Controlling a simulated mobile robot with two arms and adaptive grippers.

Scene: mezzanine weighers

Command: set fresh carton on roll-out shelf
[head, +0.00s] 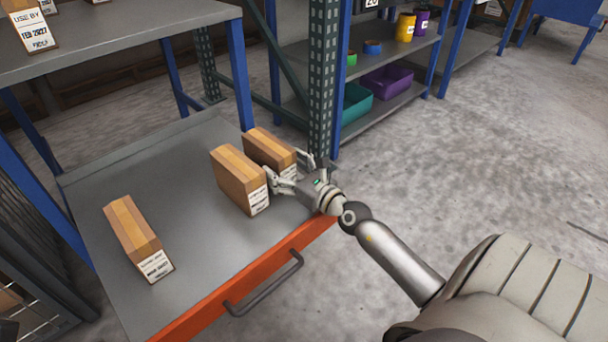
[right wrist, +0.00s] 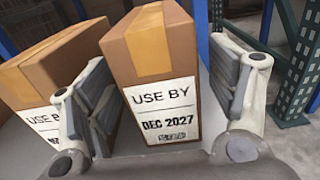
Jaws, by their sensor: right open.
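The grey roll-out shelf (head: 205,245) is pulled out, with an orange front edge and a bar handle. Three brown cartons stand on it. The rear right carton (head: 268,148) has a label reading USE BY DEC 2027 in the right wrist view (right wrist: 160,50). My right gripper (head: 294,174) is open, with one finger on each side of this carton. A second carton (head: 238,180) stands close to its left; its label is partly hidden by a finger in the right wrist view (right wrist: 60,70). A third carton (head: 138,240) stands apart at the front left. My left gripper is not in view.
A carton (head: 30,25) labelled USE BY FEB 2027 stands on the upper grey shelf (head: 130,35). A green perforated post (head: 322,80) rises just behind the gripper. A rack behind holds teal (head: 355,103) and purple (head: 388,80) bins. The floor at right is clear.

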